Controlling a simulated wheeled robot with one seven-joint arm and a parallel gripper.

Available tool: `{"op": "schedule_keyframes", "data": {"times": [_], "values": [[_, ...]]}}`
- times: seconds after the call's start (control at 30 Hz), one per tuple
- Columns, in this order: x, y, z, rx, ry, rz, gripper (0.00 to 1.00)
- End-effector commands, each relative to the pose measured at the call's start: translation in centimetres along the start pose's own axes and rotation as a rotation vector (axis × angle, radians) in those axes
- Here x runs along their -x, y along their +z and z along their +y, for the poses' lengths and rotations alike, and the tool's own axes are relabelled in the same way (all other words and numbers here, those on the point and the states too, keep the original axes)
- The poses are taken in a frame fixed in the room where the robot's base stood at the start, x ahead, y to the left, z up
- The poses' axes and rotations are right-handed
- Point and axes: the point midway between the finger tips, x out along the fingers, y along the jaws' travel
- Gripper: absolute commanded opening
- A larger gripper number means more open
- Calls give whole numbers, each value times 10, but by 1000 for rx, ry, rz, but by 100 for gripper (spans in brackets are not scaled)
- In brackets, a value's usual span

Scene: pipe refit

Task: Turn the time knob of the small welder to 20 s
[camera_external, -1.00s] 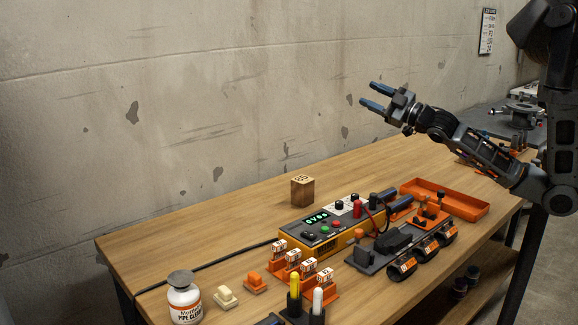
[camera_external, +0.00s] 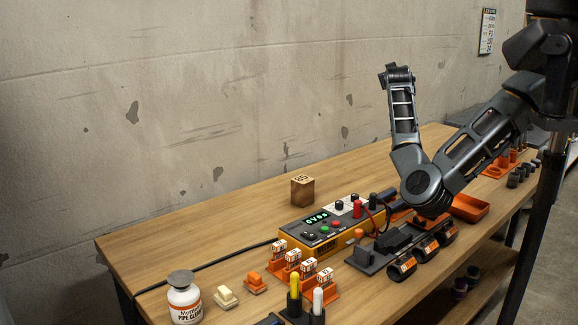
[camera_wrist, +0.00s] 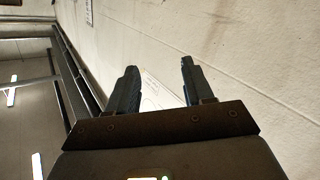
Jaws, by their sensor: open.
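The small welder (camera_external: 315,236) is a yellow and black box on the workbench, with a green lit display (camera_external: 317,217), a red and a green button, and dark knobs on its top. One dark knob (camera_external: 309,234) sits at its front left; I cannot read which knob is the time knob or where it points. In the wrist view my gripper (camera_wrist: 158,85) has its two dark fingers apart with nothing between them, facing the wall. In the external view the arm's end is raised above and right of the welder, and the fingers cannot be made out.
A wooden block (camera_external: 302,190) stands behind the welder. Orange numbered holders (camera_external: 292,262) stand in front of it. A white bottle (camera_external: 184,300) stands front left.

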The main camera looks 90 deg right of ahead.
Motion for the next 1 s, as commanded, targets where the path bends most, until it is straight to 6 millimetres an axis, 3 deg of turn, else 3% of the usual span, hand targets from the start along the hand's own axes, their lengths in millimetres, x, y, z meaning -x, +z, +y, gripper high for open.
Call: {"op": "schedule_keyframes", "data": {"times": [0.13,0.27,0.47,0.6,0.8,1.0], "values": [[2,46,-15,-42,-15,-232,52],[16,86,-35,-58,-54,-434,52],[62,140,-79,-60,-164,-743,52],[112,167,-116,-44,-277,-952,52],[194,184,-160,6,-457,-1199,52],[245,184,-179,49,-571,-1323,52]]}}
